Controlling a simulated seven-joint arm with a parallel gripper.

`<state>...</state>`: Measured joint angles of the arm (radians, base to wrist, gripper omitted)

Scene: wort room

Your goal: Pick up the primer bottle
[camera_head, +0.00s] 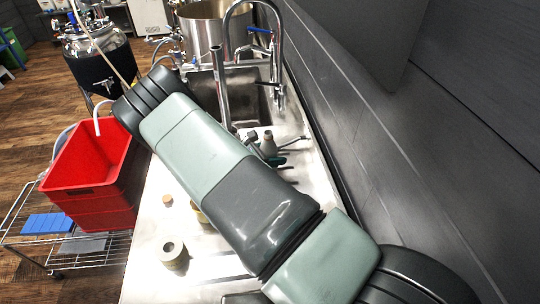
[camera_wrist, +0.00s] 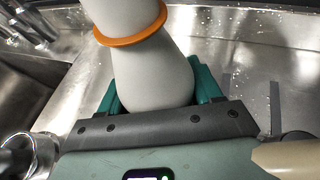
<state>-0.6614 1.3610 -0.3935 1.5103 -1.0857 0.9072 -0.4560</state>
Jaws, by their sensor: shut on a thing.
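The primer bottle (camera_wrist: 148,65) is pale grey with an orange ring round its narrower part. In the wrist view it fills the top middle, between the teal fingers of my gripper (camera_wrist: 155,88), which is shut on it. The bottle's far end is cut off by the frame's top. My arm hides much of the counter there. I cannot tell whether the bottle touches the counter.
The steel counter (camera_head: 150,230) has a tape-like roll (camera_head: 172,251) and a small cork-like piece (camera_head: 167,200) on it. A sink (camera_head: 245,100) with a tall faucet (camera_head: 280,50) lies beyond. A red crate (camera_head: 95,175) is at left. A dark wall (camera_head: 400,150) bounds the right.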

